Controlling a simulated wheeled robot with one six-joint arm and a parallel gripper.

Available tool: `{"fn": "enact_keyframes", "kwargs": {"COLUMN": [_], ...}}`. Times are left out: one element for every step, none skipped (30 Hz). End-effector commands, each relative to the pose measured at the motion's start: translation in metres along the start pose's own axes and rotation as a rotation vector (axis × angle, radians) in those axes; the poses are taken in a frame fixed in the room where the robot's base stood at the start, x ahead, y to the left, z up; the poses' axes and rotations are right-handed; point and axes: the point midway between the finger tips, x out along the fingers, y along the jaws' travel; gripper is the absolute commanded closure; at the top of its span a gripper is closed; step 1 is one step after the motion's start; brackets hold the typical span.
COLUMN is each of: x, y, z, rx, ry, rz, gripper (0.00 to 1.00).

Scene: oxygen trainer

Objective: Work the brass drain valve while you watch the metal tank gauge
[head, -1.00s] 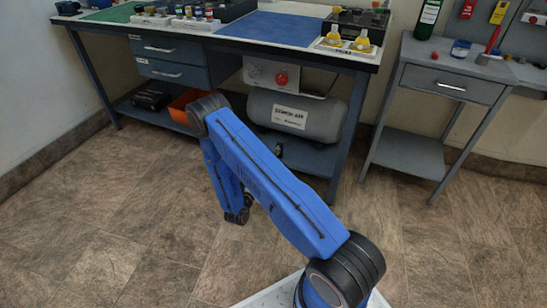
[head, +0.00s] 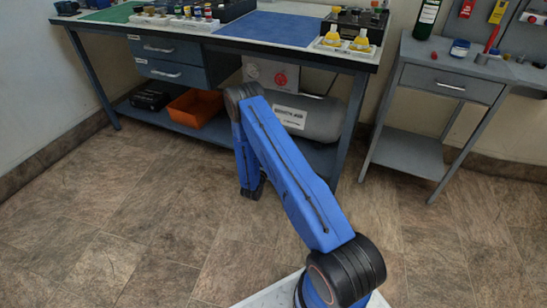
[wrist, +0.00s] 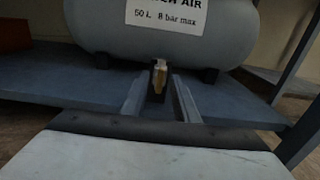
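The grey metal tank (head: 325,122) lies on the lower shelf, and its white label shows in both views. In the wrist view it fills the top (wrist: 155,38). A small brass piece (wrist: 159,76), which looks like the drain valve, hangs below the tank's middle. My gripper (wrist: 160,100) is open, with one grey finger on each side of the brass piece's lower end. I cannot tell whether either finger touches it. In the head view my blue arm hides the valve and the gripper's fingertips. I cannot make out the tank gauge's reading in either view.
A pale panel with a red knob (head: 280,78) hangs above the tank. An orange bin (head: 196,108) sits on the lower shelf (head: 165,121). Bench legs stand on both sides. A grey side table (head: 405,160) is at the right. The floor in front is clear.

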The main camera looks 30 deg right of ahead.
Motion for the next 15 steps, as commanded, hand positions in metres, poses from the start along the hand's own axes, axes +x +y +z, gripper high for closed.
{"fn": "enact_keyframes", "kwargs": {"x": [0.0013, 0.0017, 0.0019, 0.0020, 0.0020, 0.0019, 0.0019, 0.0018, 0.0018, 0.0018, 0.0017, 0.0017, 0.0017, 0.0017, 0.0016], "y": [-0.0001, -0.0001, 0.0000, 0.0000, 0.0000, 0.0001, 0.0001, 0.0001, 0.0001, 0.0001, 0.0001, 0.0001, 0.0001, 0.0001, 0.0001], "z": [-0.0001, -0.0001, -0.0001, -0.0001, -0.0001, -0.0001, -0.0001, -0.0001, -0.0001, -0.0001, -0.0001, -0.0001, -0.0001, -0.0001, -0.0001], "rx": [0.000, 0.000, 0.000, 0.000, 0.000, 0.000, 0.000, 0.000, 0.000, 0.000, 0.000, 0.000, 0.000, 0.000, 0.000], "ry": [0.000, 0.000, 0.000, 0.000, 0.000, 0.000, 0.000, 0.000, 0.000, 0.000, 0.000, 0.000, 0.000, 0.000, 0.000], "rz": [0.000, 0.000, 0.000, 0.000, 0.000, 0.000, 0.000, 0.000, 0.000, 0.000, 0.000, 0.000, 0.000, 0.000, 0.000], "gripper": [0.73, 0.73, 0.73, 0.73, 0.73, 0.73, 0.73, 0.73, 0.73, 0.80, 0.87, 0.97, 1.00, 1.00, 1.00]}}
